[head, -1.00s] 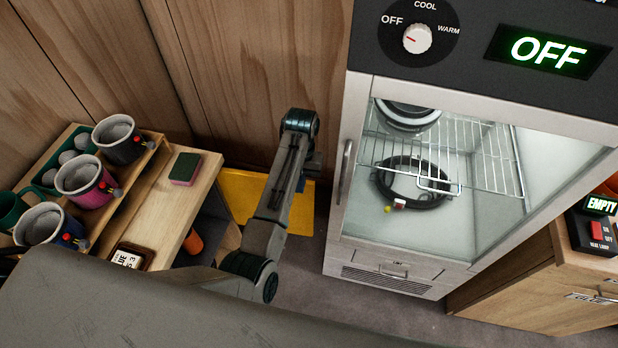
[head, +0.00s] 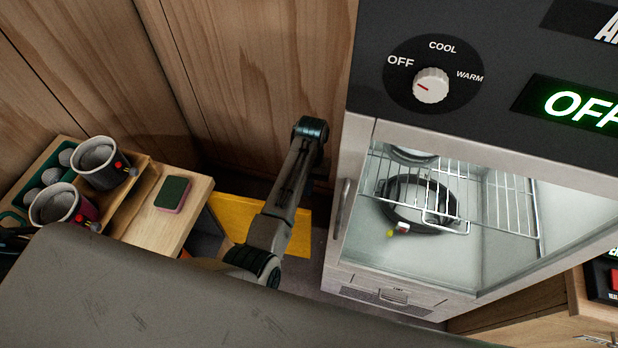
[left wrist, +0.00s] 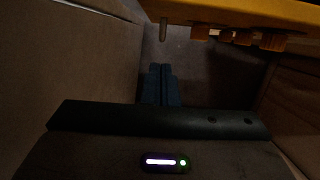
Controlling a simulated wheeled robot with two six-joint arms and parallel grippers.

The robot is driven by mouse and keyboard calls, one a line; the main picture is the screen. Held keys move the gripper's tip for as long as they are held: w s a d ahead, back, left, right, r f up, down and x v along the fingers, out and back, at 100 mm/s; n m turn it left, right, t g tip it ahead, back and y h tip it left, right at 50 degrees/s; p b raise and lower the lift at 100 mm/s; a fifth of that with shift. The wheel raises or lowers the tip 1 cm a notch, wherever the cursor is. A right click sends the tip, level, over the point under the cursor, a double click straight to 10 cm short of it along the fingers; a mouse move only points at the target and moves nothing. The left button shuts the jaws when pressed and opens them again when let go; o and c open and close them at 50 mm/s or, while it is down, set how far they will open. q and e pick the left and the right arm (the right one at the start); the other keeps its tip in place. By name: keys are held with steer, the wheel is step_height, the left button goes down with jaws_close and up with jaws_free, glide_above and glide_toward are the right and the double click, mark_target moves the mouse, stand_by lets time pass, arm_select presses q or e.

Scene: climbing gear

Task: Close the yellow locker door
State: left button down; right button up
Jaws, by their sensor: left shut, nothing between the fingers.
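The yellow locker door (head: 240,218) shows in the head view as a flat yellow panel low by the wooden wall, partly covered by my left arm. Whether it stands open cannot be told there. In the left wrist view a yellow panel edge (left wrist: 240,12) runs across the top, with a grey peg and orange-brown parts below it. My left gripper's fingers (left wrist: 160,72) are shut and empty, apart from the yellow edge in that picture. In the head view my left arm reaches over the yellow panel and its fingertips are hidden. My right gripper is not in view.
Brown walls (left wrist: 60,70) flank my left gripper closely. The floor gap between bench and cabinet is narrow.

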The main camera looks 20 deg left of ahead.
mark_target(304, 210)
arm_select(q)
steer(key=s+f+p, duration=0.3)
steer(key=s+f, duration=0.1)
steer(key=shift+s+d+f+p, duration=0.1)
steer(key=shift+s+f+p, duration=0.05)
steer(key=shift+f+p, duration=0.2)
steer(key=shift+s, duration=0.35)
steer(key=shift+f, duration=0.1)
steer(key=shift+w, duration=0.15)
